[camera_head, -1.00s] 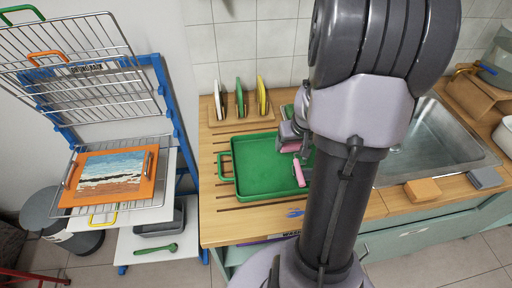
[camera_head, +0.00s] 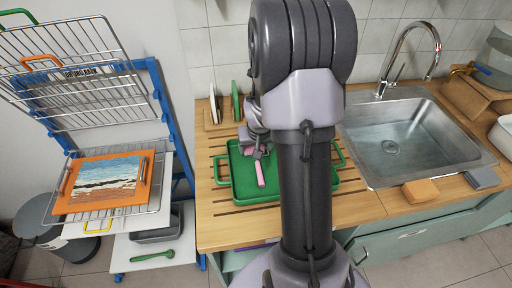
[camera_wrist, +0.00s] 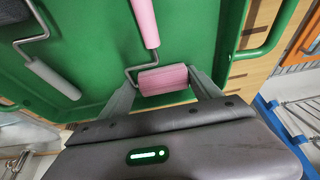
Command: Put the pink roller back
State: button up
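The pink roller has a pink sleeve (camera_wrist: 163,79), a bent wire frame and a pink handle (camera_wrist: 146,22). My gripper (camera_wrist: 160,80) has its fingers against the two ends of the sleeve, and it looks shut on it. In the head view the pink handle (camera_head: 260,174) hangs out from my gripper (camera_head: 258,146) over the green tray (camera_head: 238,186). The height above the tray is hard to tell. A second roller with a grey handle (camera_wrist: 52,78) and dark sleeve lies over the green surface in the wrist view. My arm hides part of the tray.
Slotted holders with white and green boards (camera_head: 236,100) stand behind the tray. A sink (camera_head: 400,150), an orange sponge (camera_head: 420,190) and a grey block (camera_head: 482,178) are at right. A wire rack (camera_head: 145,165) with a painting (camera_head: 104,180) stands at left.

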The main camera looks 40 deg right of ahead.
jog(key=o, duration=0.4)
jog(key=p+v, duration=0.4)
jog(key=v, duration=0.8)
jog(key=s+a+r+t+y, duration=0.1)
jog(key=a+r, duration=0.8)
jog(key=a, duration=0.2)
jog(key=s+a+r+n+t+y, duration=0.1)
jog(key=s+a+r, duration=0.25)
jog(key=a, duration=0.25)
jog(key=s+a+r+n+y, duration=0.1)
jog(key=s+a+r, duration=0.1)
jog(key=s+a, duration=0.35)
jog(key=shift+y, duration=0.6)
jog(key=s+a+f+b, duration=0.2)
jog(key=a, duration=0.1)
jog(key=s+a+f+b, duration=0.1)
jog(key=s+a, duration=0.1)
jog(key=shift+a, duration=0.1)
